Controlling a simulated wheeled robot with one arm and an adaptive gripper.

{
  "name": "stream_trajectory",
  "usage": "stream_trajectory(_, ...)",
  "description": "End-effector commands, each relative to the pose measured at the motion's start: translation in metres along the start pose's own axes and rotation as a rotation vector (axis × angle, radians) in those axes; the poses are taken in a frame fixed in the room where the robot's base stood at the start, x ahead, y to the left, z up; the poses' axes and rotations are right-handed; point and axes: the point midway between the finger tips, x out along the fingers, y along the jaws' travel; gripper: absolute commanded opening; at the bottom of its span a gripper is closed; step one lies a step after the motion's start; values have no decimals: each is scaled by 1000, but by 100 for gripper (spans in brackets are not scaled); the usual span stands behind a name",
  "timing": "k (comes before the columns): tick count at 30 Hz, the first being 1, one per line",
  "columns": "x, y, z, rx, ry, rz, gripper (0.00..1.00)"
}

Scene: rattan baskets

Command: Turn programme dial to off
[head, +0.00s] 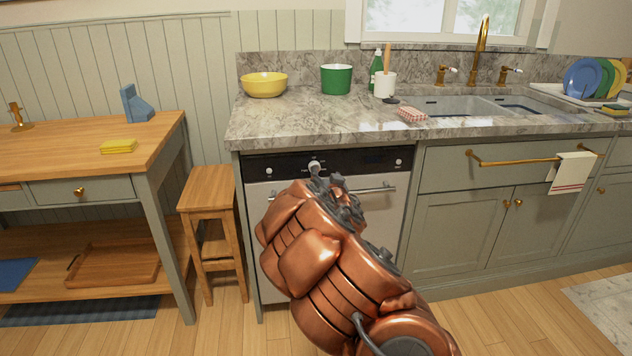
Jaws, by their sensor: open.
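The dishwasher (272,211) stands under the left end of the stone counter, with a black control strip (358,160) along its top. A pale programme dial (315,165) sits near the middle of the strip. Its pointer setting is too small to read. Smaller round knobs sit at the left (269,171) and right (398,163) of the strip. My gripper (327,178) is open and empty, right at the dial in the picture. I cannot tell whether it touches the dial. My copper arm hides much of the dishwasher door and part of its handle (376,189).
A wooden stool (208,190) stands close to the dishwasher's left side, beside a wooden side table (75,142). The counter (300,120) above overhangs the strip. Cabinets (470,225) with a towel rail fill the right. Open floor lies in front.

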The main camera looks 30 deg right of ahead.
Motion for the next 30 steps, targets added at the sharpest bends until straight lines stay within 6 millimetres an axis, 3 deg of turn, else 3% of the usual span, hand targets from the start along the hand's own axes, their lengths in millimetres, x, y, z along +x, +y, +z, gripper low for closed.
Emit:
stream_trajectory(1, 4, 2, 14, 14, 5, -25, 65)
stream_trajectory(5, 8, -4, 24, 37, 20, -76, 65)
stream_trajectory(11, 15, -6, 24, 44, 28, -90, 65)
stream_trajectory(30, 62, -10, 23, 45, 26, -88, 65)
